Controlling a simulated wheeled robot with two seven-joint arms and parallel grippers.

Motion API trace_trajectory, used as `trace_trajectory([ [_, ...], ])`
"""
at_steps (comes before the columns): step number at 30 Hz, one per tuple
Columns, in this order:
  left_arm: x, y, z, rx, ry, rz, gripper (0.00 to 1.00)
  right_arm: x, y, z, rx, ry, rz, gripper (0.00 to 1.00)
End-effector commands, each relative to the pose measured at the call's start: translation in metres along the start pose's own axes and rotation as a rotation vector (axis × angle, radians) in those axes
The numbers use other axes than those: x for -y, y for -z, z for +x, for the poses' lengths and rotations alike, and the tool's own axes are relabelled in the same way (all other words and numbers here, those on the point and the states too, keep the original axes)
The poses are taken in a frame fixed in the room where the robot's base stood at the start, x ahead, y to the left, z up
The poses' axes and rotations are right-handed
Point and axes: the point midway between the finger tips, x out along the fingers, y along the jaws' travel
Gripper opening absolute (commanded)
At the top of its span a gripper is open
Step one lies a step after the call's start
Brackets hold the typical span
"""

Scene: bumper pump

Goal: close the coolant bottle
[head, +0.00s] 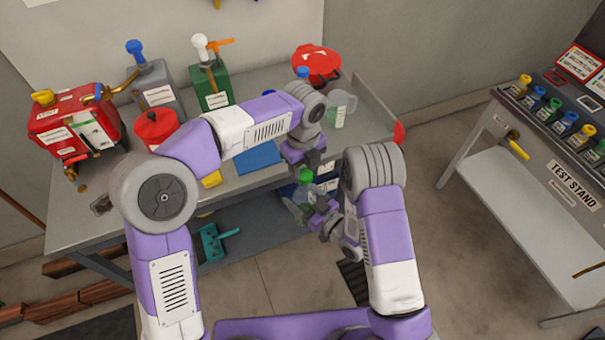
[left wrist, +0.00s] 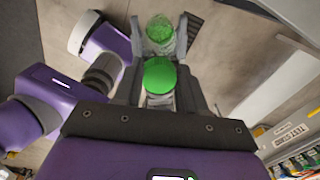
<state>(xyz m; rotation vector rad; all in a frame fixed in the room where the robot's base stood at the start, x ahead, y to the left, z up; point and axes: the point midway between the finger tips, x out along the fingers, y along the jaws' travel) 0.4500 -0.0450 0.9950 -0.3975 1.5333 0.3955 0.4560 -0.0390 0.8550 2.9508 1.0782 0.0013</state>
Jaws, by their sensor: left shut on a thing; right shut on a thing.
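A green cap (head: 306,175) shows just below my left gripper (head: 304,161) in the head view. In the left wrist view the green cap (left wrist: 159,75) is between the fingers of my left gripper (left wrist: 160,45), which is shut on it. The clear coolant bottle (head: 299,195) is below the cap, in my right gripper (head: 314,208), which is shut on it. A clear body with green in it (left wrist: 160,30) shows beyond the cap in the left wrist view. The grippers partly hide the bottle, and I cannot tell whether the cap touches its neck.
A test stand (head: 545,195) is at the right. Open floor (head: 450,225) lies between bench and stand.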

Motion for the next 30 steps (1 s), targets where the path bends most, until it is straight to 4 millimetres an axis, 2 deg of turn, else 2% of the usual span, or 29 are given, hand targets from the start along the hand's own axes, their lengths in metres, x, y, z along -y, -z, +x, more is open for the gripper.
trace_trajectory([
  [5, 0.0, 0.0, 0.002, 0.0, -0.001, 0.0, 0.13, 0.0, 0.0, 0.0, -0.001, 0.0, 0.0, 0.2],
  [15, 0.0, 0.0, 0.018, -0.001, 0.0, 0.001, 0.13, 0.0, 0.0, 0.0, -0.001, 0.0, 0.0, 0.2],
  [30, 0.0, 0.0, 0.018, 0.0, 0.0, 0.0, 0.13, 0.0, 0.0, 0.0, -0.001, 0.0, 0.0, 0.2],
])
